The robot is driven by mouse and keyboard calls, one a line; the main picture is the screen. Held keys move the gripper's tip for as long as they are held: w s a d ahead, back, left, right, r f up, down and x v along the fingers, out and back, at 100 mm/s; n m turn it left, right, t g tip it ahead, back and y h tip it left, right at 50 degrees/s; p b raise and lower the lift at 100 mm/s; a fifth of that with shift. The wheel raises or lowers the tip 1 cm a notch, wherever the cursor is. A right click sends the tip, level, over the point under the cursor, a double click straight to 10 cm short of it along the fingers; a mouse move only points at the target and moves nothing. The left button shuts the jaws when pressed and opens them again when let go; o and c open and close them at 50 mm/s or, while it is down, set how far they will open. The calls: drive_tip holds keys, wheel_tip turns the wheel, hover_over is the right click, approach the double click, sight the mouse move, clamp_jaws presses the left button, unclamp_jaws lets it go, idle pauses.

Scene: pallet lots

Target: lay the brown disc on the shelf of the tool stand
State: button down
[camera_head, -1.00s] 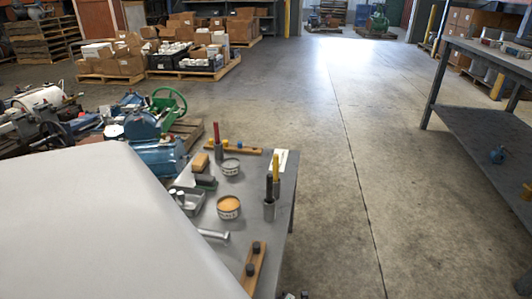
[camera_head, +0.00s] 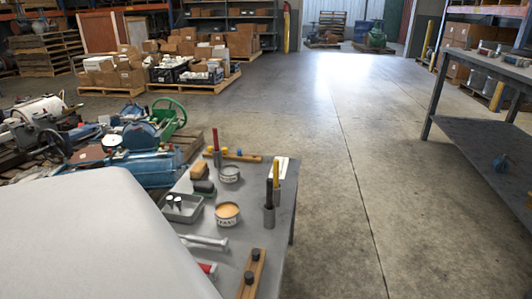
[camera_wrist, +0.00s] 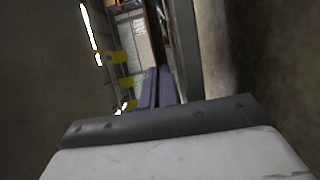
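I cannot make out the brown disc for certain in either view. A round tin with a tan-orange top (camera_head: 227,213) stands on the grey workbench (camera_head: 233,262), but I cannot tell it as the disc. A grey stand with a lower shelf (camera_head: 480,150) is at the right of the head view; whether it is the tool stand is unclear. In the wrist view, the two purplish fingers of my gripper (camera_wrist: 158,72) lie close together, with a narrow dark strip between them. Whether they hold anything is unclear. My gripper is not visible in the head view.
The workbench carries a grey tray (camera_head: 182,208), another tin (camera_head: 229,173), a holder with upright tools (camera_head: 269,215) and wooden strips with pegs (camera_head: 252,275). Machines crowd the left, and boxes on pallets (camera_head: 190,85) stand behind. The floor (camera_head: 335,140) between bench and stand is clear.

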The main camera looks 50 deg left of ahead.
drive_tip(key=c, duration=1.7)
unclamp_jaws()
drive_tip(key=shift+s+d+f, duration=0.15)
drive_tip(key=shift+s+f, duration=0.15)
drive_tip(key=shift+f, duration=0.15)
drive_tip(key=shift+r+p, duration=0.3)
drive_tip(key=shift+p, duration=0.05)
drive_tip(key=shift+r+p, duration=0.45)
drive_tip(key=shift+r, duration=0.05)
drive_tip(key=v, duration=0.6)
drive_tip(key=p+v, duration=0.1)
drive_tip(key=v, duration=0.5)
drive_tip(key=shift+w, duration=0.2)
drive_tip(key=o, duration=1.7)
drive_tip(key=b+v, duration=0.1)
drive_tip(key=v, duration=1.2)
drive_tip(key=shift+w+d, duration=0.25)
drive_tip(key=shift+d, duration=0.05)
drive_tip(key=shift+f, duration=0.1)
